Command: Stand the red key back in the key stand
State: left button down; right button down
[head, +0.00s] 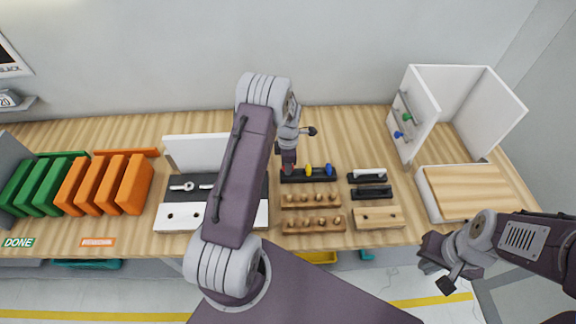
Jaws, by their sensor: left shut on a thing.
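The key stand (308,177) is a long black block near the middle of the table. A yellow key (308,169) and a blue key (328,170) stand upright in it. My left gripper (289,165) points down over the left end of the stand and is shut on the red key. The key is mostly hidden by the fingers, and I cannot tell whether its foot is in the stand. My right gripper (432,252) hangs off the table's front edge at the lower right, away from the stand; its jaw opening is unclear.
Wooden racks with round pegs (312,200) lie just in front of the stand. Black and white blocks (368,176) are to its right. Orange bins (110,185) and green bins (40,185) stand at left. A white cabinet (420,110) and wooden board (470,190) are at right.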

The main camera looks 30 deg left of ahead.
pick_arm(q)
jog(key=shift+f+b, duration=0.55)
jog(key=shift+f, duration=0.25)
dwell(0.5)
jog(key=c, duration=1.3)
grip_release()
jog(key=shift+o, duration=0.2)
jog(key=shift+r+p, duration=1.95)
jog(key=shift+r, duration=0.65)
